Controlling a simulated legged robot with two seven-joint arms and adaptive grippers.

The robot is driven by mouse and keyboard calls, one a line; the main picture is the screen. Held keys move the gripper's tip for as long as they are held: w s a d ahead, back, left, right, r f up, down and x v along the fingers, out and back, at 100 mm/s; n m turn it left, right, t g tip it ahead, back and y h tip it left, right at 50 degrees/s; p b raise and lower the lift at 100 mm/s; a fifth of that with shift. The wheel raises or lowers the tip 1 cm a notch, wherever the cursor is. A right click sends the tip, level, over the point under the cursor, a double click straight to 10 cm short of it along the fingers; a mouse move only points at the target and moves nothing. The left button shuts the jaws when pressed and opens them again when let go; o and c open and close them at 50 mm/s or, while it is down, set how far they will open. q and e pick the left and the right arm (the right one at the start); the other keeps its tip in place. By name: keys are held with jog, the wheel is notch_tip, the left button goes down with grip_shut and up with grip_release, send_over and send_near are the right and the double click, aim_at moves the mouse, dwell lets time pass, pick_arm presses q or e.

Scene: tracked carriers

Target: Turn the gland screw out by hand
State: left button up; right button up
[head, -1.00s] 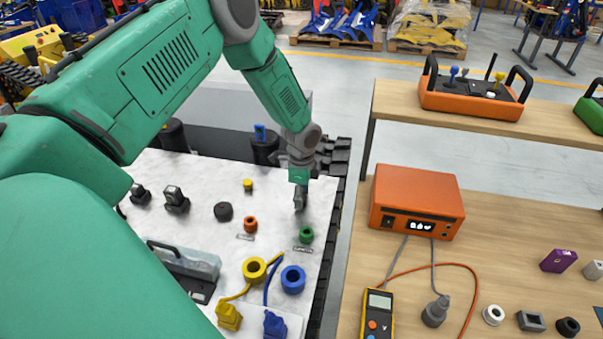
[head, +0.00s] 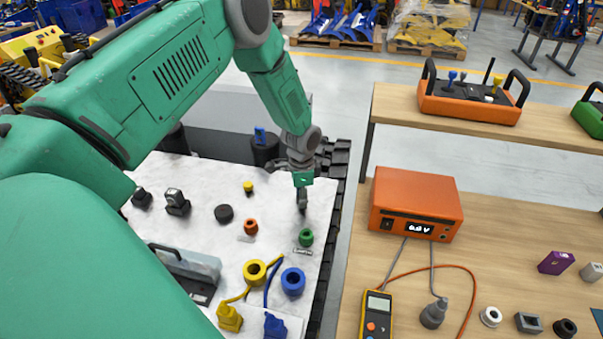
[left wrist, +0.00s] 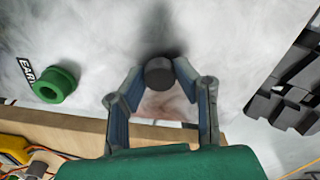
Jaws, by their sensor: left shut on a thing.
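The gland screw (left wrist: 159,71) is a dark, short round piece that shows in the left wrist view, standing at the white panel. My left gripper (left wrist: 150,82) is shut on it, with a finger on either side. In the head view my left gripper (head: 302,203) points down at the panel's right part, and its fingers hide the screw there. I cannot tell how far the screw is turned out. My right gripper is not in view.
A green ring socket (head: 306,237) stands just in front of my gripper, with an orange one (head: 250,226) to the left. Blue (head: 293,280) and yellow (head: 254,271) rings with cables are nearer. Black track (head: 334,185) borders the panel; a wooden bench (head: 480,270) stands at right.

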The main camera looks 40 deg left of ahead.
pick_arm(q)
jog(key=n, duration=0.5)
jog(key=shift+n, duration=0.7)
jog(key=n, duration=0.4)
jog(key=shift+s+p, duration=0.1)
jog(key=shift+p, duration=0.3)
jog(key=n, duration=0.3)
jog(key=shift+n, duration=0.8)
